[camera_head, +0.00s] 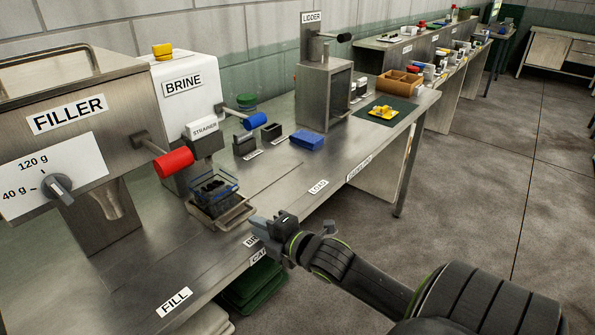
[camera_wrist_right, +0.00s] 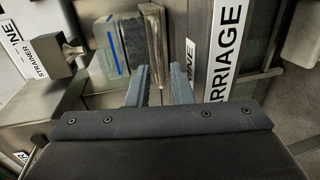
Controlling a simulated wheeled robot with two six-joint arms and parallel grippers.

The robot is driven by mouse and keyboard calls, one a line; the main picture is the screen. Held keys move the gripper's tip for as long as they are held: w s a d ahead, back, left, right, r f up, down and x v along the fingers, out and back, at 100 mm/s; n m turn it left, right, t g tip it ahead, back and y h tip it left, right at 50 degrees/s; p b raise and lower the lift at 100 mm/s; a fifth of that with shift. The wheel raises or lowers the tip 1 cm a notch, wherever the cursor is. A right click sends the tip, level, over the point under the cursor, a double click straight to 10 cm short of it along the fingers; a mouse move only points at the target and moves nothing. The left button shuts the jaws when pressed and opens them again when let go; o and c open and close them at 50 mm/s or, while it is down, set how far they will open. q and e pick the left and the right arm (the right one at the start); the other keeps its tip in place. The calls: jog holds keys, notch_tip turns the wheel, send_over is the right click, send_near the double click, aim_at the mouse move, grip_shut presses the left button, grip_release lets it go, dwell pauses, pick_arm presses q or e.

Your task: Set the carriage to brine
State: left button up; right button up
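The carriage (camera_head: 238,215) is a metal tray on the counter below the strainer (camera_head: 205,137), beside the white BRINE unit (camera_head: 190,92). A clear blue-edged container (camera_head: 212,188) with dark contents stands on it. The BRINE label on the counter's front edge is partly hidden by my right gripper (camera_head: 262,226). That gripper is just in front of the carriage. In the right wrist view its fingers (camera_wrist_right: 158,82) are apart, with a worn metal bar (camera_wrist_right: 152,38) ahead of the gap. I cannot tell whether they touch it. My left gripper is not in view.
The FILLER (camera_head: 75,125) with its dial stands left, with a red-handled lever (camera_head: 174,162) nearby. A blue handle (camera_head: 255,120), small dark containers (camera_head: 271,132), a blue block (camera_head: 307,140) and the LIDDER (camera_head: 322,95) stand right. The counter near the LOAD label (camera_head: 318,187) is clear.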

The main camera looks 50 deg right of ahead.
jog(key=p+v, duration=0.2)
jog(key=v, duration=1.1)
jog(key=shift+s+p, duration=0.35)
jog(key=shift+s, duration=0.05)
jog(key=shift+r, duration=0.15)
jog(key=d+f+m+g+h, duration=0.25)
jog(key=d+f, duration=0.25)
jog(key=f, duration=0.3)
jog(key=d+f+m+g+h, duration=0.1)
jog(key=d+f+m, duration=0.35)
jog(key=f, duration=0.45)
jog(key=s+d+f+m+g+h, duration=0.1)
jog(key=s+f+m+g, duration=0.15)
jog(key=f, duration=0.65)
jog(key=s+d+f+m+g+h, duration=0.15)
jog(key=s+f, duration=0.25)
jog(key=f, duration=0.5)
jog(key=s+a+f+m+g+y, duration=0.2)
jog(key=s+a+f+m+g, duration=0.1)
jog(key=s+a+f, duration=0.5)
jog(key=s+a+f+m+g+y, duration=0.1)
jog(key=s+a+f+m+g, duration=0.3)
jog(key=s+a+f, duration=0.4)
jog(key=s+f+m, duration=0.1)
jog(key=s+f, duration=0.3)
jog(key=f, duration=0.1)
jog(key=shift+s+f+y, duration=0.15)
jog(key=shift+s+y, duration=0.05)
jog(key=shift+y, duration=0.2)
